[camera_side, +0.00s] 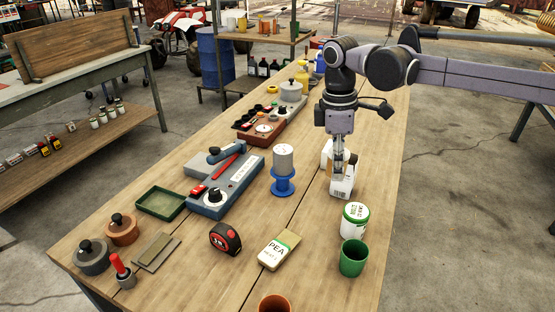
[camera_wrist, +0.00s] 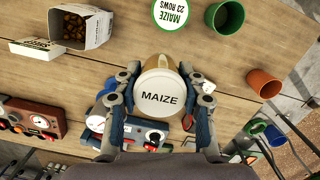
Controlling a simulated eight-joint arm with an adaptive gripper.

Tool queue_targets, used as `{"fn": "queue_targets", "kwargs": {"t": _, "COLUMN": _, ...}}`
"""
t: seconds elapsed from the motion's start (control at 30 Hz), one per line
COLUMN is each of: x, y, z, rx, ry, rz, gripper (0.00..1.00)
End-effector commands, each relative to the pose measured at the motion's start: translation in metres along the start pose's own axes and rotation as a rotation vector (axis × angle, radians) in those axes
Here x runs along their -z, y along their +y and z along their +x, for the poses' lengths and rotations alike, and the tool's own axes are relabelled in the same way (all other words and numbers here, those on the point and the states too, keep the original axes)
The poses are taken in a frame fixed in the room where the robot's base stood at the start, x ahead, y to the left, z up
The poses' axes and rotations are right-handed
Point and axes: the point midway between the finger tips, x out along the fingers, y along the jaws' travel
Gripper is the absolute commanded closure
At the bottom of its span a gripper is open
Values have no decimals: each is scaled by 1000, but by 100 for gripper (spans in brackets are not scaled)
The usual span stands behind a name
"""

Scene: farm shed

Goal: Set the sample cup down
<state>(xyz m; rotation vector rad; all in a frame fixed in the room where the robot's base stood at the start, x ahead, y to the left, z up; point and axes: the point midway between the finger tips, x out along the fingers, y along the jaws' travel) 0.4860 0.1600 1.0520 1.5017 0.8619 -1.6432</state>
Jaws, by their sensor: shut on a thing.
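The sample cup (camera_wrist: 160,97), pale with a tan side and a round white face marked MAIZE, sits between the two fingers of my gripper (camera_wrist: 158,82) in the wrist view. The fingers are shut on it from both sides. In the side view my gripper (camera_side: 339,172) points down over the right part of the bench, beside a white carton. The cup is largely hidden there by the fingers, and its height over the bench is hard to tell.
The carton (camera_wrist: 80,25), a maize jar (camera_side: 355,220) and a green cup (camera_side: 353,258) stand close to my gripper. A blue stand (camera_side: 283,184) with a white cylinder is to its left. A PEA packet (camera_side: 279,249) and tape measure (camera_side: 225,238) lie nearer the camera. Bare wood shows between them.

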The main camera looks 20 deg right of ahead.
Motion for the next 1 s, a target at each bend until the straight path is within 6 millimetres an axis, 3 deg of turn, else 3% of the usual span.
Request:
{"fn": "queue_targets", "kwargs": {"t": 0.03, "x": 23, "y": -12, "z": -2, "rx": -14, "ry": 0, "rz": -126, "gripper": 92}}
{"fn": "queue_targets", "kwargs": {"t": 0.2, "x": 83, "y": -50, "z": -6, "rx": -55, "ry": -5, "rz": -527, "gripper": 92}}
{"fn": "queue_targets", "kwargs": {"t": 0.4, "x": 128, "y": -88, "z": -8, "rx": -90, "ry": -14, "rz": -859, "gripper": 92}}
{"fn": "queue_targets", "kwargs": {"t": 0.67, "x": 161, "y": -124, "z": -9, "rx": -118, "ry": -27, "rz": -1119, "gripper": 92}}
{"fn": "queue_targets", "kwargs": {"t": 1.0, "x": 163, "y": -121, "z": 31, "rx": -117, "ry": -27, "rz": -1113, "gripper": 92}}
